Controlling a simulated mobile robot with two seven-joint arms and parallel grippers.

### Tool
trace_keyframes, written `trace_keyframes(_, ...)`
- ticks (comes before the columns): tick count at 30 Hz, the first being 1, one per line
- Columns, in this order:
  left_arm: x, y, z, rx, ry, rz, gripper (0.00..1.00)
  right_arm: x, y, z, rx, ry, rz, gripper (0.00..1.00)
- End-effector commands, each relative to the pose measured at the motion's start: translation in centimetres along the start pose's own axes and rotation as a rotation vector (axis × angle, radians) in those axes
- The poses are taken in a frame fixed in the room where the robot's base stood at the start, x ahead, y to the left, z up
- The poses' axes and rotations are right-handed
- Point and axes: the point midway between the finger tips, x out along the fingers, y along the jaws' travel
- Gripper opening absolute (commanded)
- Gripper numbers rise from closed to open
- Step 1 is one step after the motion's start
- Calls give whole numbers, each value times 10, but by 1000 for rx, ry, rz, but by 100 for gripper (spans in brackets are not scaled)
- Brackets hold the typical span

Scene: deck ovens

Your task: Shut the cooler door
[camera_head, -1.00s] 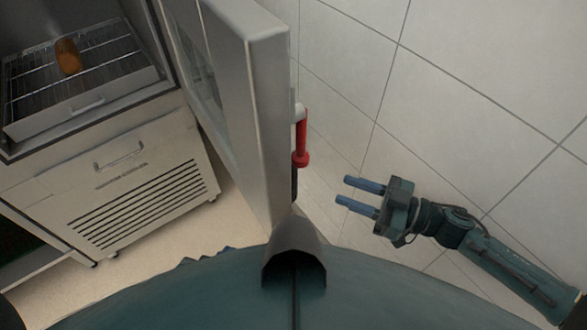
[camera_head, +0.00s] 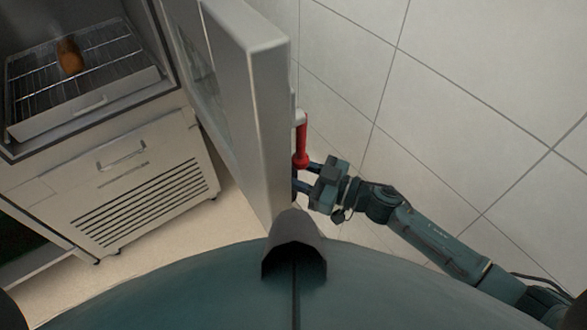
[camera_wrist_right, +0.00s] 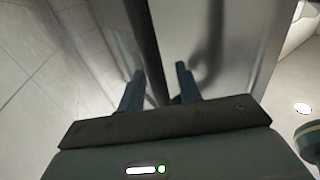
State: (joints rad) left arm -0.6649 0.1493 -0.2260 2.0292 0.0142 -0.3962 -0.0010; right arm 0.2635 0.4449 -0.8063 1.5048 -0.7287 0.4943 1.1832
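The cooler door (camera_head: 262,130) stands wide open, swung out from the cooler (camera_head: 55,187) at the left of the head view. A red handle (camera_head: 301,140) is on the door's right-hand face. In the right wrist view the open fingers (camera_wrist_right: 159,75) point at a grey metal surface with a dark vertical strip. My left gripper is not in view.
Inside the open compartment a wire rack (camera_head: 100,62) holds a brown item (camera_head: 70,56). A vented panel (camera_head: 140,205) is below it. Pale tiled surface (camera_head: 450,90) lies clear to the right of the door.

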Motion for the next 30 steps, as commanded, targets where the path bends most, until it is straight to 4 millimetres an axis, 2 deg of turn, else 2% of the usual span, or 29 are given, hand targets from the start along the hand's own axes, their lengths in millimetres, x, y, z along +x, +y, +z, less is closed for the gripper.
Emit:
trace_keyframes(3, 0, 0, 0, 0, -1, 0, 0, 0, 0, 0, 0, 0, 0, 34)
trace_keyframes(16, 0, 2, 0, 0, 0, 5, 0, 0, 0, 0, 0, 1, 0, 0)
trace_keyframes(30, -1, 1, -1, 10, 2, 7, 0, 0, 0, 0, 1, 1, 1, 0)
